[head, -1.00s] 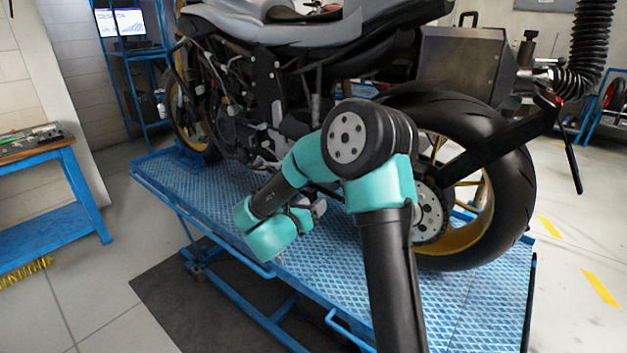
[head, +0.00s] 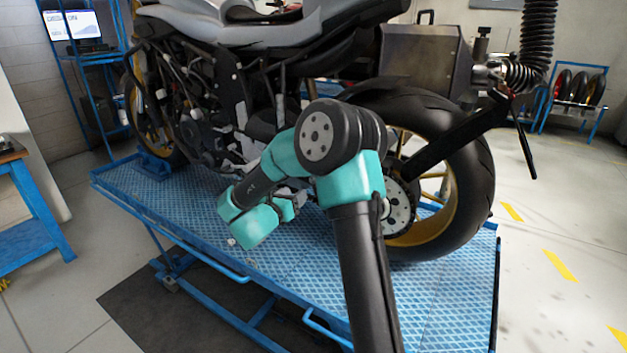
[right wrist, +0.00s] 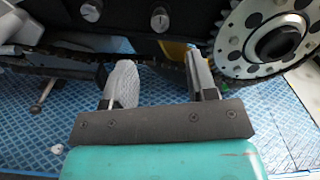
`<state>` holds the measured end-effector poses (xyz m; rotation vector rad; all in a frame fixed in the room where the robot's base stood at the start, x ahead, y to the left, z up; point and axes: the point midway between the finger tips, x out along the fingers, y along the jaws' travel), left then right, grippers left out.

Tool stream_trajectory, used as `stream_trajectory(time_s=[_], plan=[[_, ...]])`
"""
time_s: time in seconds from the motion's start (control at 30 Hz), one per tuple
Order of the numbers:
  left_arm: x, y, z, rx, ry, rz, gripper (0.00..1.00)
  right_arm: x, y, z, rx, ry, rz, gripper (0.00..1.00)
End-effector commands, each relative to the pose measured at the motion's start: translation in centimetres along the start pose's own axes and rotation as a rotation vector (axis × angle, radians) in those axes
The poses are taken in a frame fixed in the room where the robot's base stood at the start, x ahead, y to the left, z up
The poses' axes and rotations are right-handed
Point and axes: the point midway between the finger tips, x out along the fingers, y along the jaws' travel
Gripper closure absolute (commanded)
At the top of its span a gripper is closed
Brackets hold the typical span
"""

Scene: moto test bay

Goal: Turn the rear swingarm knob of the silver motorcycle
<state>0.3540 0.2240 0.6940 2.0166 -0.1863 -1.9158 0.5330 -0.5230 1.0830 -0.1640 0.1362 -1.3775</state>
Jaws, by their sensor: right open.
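The silver motorcycle (head: 250,30) stands on the blue ramp, its rear wheel (head: 470,180) to the right. In the right wrist view, two small round metal knobs or bolt heads sit on the dark swingarm: one at top left (right wrist: 90,11), one nearer the middle (right wrist: 160,19). I cannot tell which is the task's knob. My right gripper (head: 298,203) is low beside the swingarm. In the right wrist view its two fingers (right wrist: 161,80) are apart with nothing held between them, below the knobs in the picture. My left gripper is out of view.
The rear sprocket (right wrist: 268,38) and chain lie close to the fingers in the right wrist view. The blue lift platform (head: 200,215) is below. A black bar (head: 455,140) extends across the rear wheel. A blue workbench (head: 35,215) stands at left.

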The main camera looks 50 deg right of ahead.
Motion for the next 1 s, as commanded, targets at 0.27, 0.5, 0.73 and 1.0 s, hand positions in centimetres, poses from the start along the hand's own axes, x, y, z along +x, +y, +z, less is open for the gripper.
stream_trajectory(time_s=[0.27, 0.5, 0.73, 1.0], plan=[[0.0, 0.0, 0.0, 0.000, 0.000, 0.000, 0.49, 4.9, -0.1, 0.0, 0.001, 0.000, -0.003, 0.47], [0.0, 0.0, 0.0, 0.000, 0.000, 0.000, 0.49, 8.9, -0.1, 0.0, 0.000, -0.001, -0.003, 0.47], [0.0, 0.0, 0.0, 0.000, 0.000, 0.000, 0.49, 11.3, 0.0, 0.0, 0.000, -0.001, -0.001, 0.47], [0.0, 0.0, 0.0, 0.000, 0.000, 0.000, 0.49, 11.6, 0.0, 0.0, -0.001, -0.001, 0.000, 0.47]])
